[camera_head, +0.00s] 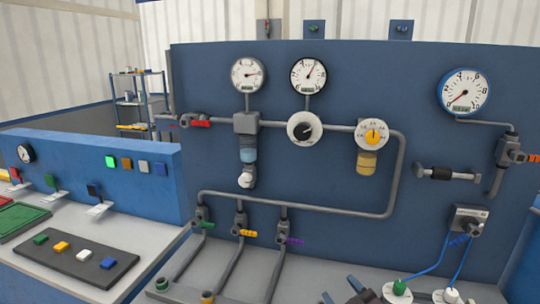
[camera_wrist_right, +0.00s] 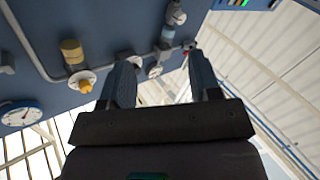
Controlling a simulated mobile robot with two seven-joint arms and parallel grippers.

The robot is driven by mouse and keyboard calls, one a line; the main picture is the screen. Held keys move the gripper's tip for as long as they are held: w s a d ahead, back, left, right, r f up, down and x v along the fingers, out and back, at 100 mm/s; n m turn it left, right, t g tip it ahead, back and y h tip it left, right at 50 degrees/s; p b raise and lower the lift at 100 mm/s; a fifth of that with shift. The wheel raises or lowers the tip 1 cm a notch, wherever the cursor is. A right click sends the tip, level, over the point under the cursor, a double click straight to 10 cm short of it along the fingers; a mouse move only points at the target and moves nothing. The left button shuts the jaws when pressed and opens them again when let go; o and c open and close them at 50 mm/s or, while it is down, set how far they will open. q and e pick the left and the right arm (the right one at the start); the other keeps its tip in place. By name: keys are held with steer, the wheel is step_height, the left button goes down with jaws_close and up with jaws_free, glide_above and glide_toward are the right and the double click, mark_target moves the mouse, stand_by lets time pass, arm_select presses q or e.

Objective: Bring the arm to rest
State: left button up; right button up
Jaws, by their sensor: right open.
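My right gripper (camera_head: 342,290) shows at the bottom edge of the head view, right of centre, with only its dark blue fingertips in sight. In the right wrist view the right gripper (camera_wrist_right: 164,70) shows two blue fingers spread apart. The jaws are open and I see nothing held between them. The rest of the right arm is out of the head view. My left gripper is in neither view.
A blue panel (camera_head: 330,174) with grey pipes and gauges stands ahead. Beside the right fingertips, a green plug (camera_head: 399,288) sits on a white base. Three pipes with coloured valves run along the grey bench. A control console (camera_head: 90,160) and dark tray (camera_head: 77,254) are at left.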

steer(key=s+d+f+m+g+h, duration=0.2)
steer(key=s+d+f, duration=0.4)
steer(key=s+f, duration=0.4)
steer(key=s+d+f+m+g+h, duration=0.3)
steer(key=s+d+f+m+h, duration=0.1)
steer(key=s+f, duration=0.7)
steer(key=shift+s+d+m, duration=0.15)
steer(key=shift+d+m, duration=0.75)
steer(key=shift+d, duration=0.25)
